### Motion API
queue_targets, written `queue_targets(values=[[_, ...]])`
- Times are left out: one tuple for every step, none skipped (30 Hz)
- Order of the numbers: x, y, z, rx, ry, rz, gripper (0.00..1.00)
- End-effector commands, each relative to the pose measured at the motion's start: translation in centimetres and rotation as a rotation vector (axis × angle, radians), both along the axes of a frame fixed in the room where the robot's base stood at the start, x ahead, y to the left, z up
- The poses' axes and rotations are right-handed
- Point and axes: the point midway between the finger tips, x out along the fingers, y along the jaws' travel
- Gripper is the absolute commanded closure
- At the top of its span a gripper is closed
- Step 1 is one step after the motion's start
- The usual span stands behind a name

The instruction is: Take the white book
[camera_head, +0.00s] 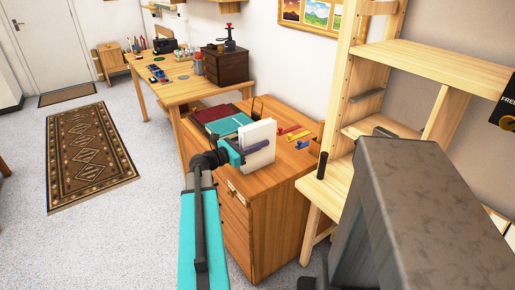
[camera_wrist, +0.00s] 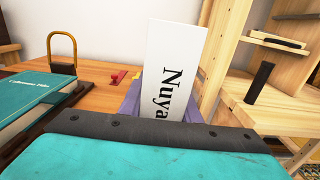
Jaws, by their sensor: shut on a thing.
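The white book (camera_head: 258,135) stands upright above the wooden cabinet top in the head view, held at my gripper (camera_head: 246,152). In the wrist view the white book (camera_wrist: 172,75) shows its spine with the dark letters "Nuya". My gripper (camera_wrist: 165,108) is shut on the book, its purple-grey fingers on either side of the lower part. The book's lower end is hidden behind the gripper's teal body, so I cannot tell whether it touches the cabinet top.
Teal and dark red books (camera_head: 222,120) lie left of the white book on the cabinet (camera_head: 263,178). Red, yellow and blue small items (camera_head: 294,135) lie to its right. A wooden shelf (camera_head: 430,62) stands close on the right. Floor at left is open.

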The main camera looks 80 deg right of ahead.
Motion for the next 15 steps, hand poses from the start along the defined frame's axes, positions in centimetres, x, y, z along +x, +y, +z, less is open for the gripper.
queue_targets(values=[[-0.01, 0.01, -0.02, 0.0, 0.0, -0.001, 1.0], [-0.01, 0.01, 0.14, -0.002, 0.002, -0.001, 1.0], [-0.01, 0.01, 0.14, -0.002, 0.002, -0.001, 1.0], [-0.01, 0.01, 0.14, -0.002, 0.002, -0.001, 1.0], [-0.01, 0.02, 0.13, -0.002, 0.002, -0.001, 1.0], [-0.01, 0.02, 0.13, -0.002, 0.002, -0.001, 1.0], [-0.01, 0.02, 0.13, -0.002, 0.002, -0.001, 1.0], [-0.01, 0.02, 0.15, -0.002, 0.002, -0.001, 1.0], [-0.01, 0.02, 0.18, -0.002, 0.002, -0.001, 1.0], [0.0, 0.01, 0.21, -0.001, 0.001, 0.0, 1.0], [0.0, 0.01, 0.27, -0.002, 0.002, 0.0, 1.0], [0.01, 0.02, 0.36, -0.002, 0.002, 0.0, 1.0], [0.01, 0.02, 0.47, -0.002, 0.002, 0.0, 1.0], [0.01, 0.02, 0.58, -0.002, 0.002, 0.0, 1.0], [0.01, 0.02, 0.79, -0.003, 0.002, 0.0, 1.0]])
